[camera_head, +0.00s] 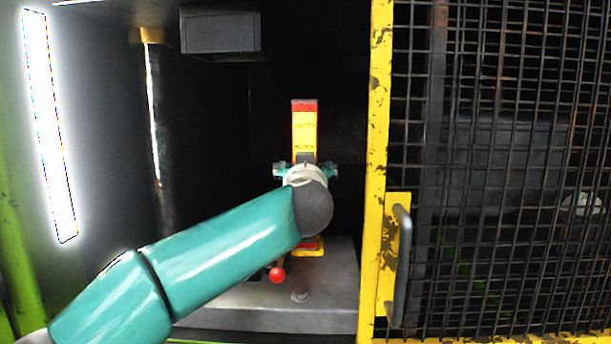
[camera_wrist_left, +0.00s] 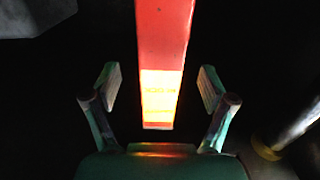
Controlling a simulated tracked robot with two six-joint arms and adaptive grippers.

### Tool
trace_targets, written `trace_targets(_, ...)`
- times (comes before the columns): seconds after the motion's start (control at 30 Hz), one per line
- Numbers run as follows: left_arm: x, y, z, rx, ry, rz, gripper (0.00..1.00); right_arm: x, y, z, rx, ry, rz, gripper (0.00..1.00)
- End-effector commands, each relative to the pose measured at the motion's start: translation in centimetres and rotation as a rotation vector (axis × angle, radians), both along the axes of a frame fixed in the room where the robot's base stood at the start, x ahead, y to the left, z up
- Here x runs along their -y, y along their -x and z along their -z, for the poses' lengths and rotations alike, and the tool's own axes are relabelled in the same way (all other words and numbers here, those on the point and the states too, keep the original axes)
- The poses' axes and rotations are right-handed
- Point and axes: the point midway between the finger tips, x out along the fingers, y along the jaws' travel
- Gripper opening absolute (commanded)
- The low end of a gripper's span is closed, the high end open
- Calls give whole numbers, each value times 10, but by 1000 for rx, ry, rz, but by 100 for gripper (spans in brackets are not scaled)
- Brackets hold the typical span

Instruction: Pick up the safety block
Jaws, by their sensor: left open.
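The safety block (camera_head: 305,130) is a red and yellow upright post inside the press opening in the head view. Its lower part is hidden behind my left wrist, and a yellow and red foot shows below it. My left gripper (camera_head: 306,170) is in front of the block, with a finger showing on each side. In the left wrist view the block (camera_wrist_left: 162,90) stands between the spread fingers of my left gripper (camera_wrist_left: 160,92). The fingers are open, with a gap on both sides, and I see no contact. My right gripper is not in view.
A yellow-framed mesh door (camera_head: 380,150) with a grey handle (camera_head: 401,265) stands right of the opening. A red knob (camera_head: 277,274) sits low on the grey press bed (camera_head: 250,315). A dark box (camera_head: 220,32) hangs above, and a bright lamp (camera_head: 50,130) is at left.

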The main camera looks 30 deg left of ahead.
Motion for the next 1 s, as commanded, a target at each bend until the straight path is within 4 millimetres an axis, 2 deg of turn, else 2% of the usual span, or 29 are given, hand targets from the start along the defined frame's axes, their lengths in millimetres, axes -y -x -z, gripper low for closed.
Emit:
trace_targets(0.27,-12,-16,0,0,0,-2,83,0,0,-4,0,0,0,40)
trace_targets(0.5,-29,-44,1,-1,-1,-1,83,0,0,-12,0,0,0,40)
trace_targets(0.83,-32,-50,2,1,0,2,83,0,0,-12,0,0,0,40)
trace_targets(1.0,-32,-50,1,1,-1,2,55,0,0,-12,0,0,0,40)
